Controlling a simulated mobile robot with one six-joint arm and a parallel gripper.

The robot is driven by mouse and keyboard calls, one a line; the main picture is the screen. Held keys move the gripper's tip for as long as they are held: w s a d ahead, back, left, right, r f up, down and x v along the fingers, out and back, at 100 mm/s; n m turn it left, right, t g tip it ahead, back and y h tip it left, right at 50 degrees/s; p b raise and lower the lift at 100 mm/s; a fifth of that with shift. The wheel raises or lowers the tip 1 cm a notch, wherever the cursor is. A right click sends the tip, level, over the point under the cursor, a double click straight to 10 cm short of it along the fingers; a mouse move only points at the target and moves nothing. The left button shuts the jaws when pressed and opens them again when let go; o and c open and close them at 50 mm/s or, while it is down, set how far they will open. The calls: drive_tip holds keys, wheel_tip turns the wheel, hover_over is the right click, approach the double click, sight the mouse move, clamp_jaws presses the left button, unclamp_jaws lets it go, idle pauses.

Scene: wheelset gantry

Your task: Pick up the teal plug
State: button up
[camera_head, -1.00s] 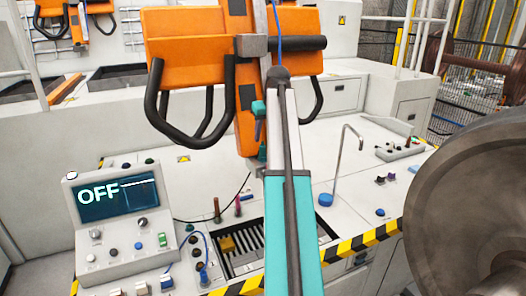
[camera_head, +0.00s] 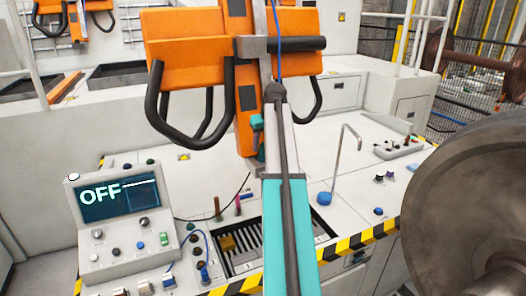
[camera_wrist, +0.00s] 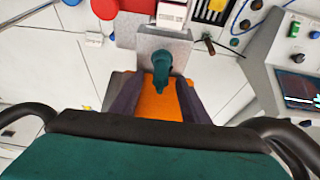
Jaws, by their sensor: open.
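A teal plug (camera_wrist: 162,66) shows in the wrist view in front of a grey plate, above an orange part. The gripper is mostly hidden in the head view.
An orange frame with black handles (camera_head: 196,62) stands behind my arm. A console reading OFF (camera_head: 118,200) is at left, with a slotted tray (camera_head: 238,250) beside it. A bent metal rod (camera_head: 342,165) rises from the worktop. A large wheel (camera_head: 470,215) fills the right.

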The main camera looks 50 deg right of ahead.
sight(263, 145)
idle(0.3)
clamp_jaws()
drive_tip(key=shift+r, duration=0.15)
drive_tip(key=shift+r+b, duration=0.9)
drive_tip(key=shift+r, duration=0.55)
drive_tip(key=shift+s+r, duration=0.1)
drive_tip(key=shift+r, duration=0.05)
drive_tip(key=s+a+r+b, duration=0.1)
drive_tip(key=s+a+b, duration=0.3)
drive_tip(key=s+a, duration=0.5)
drive_tip(key=s, duration=0.3)
drive_tip(key=shift+s+a+r+b, duration=0.25)
drive_tip(key=shift+a+b, duration=0.05)
drive_tip(key=shift+a, duration=0.05)
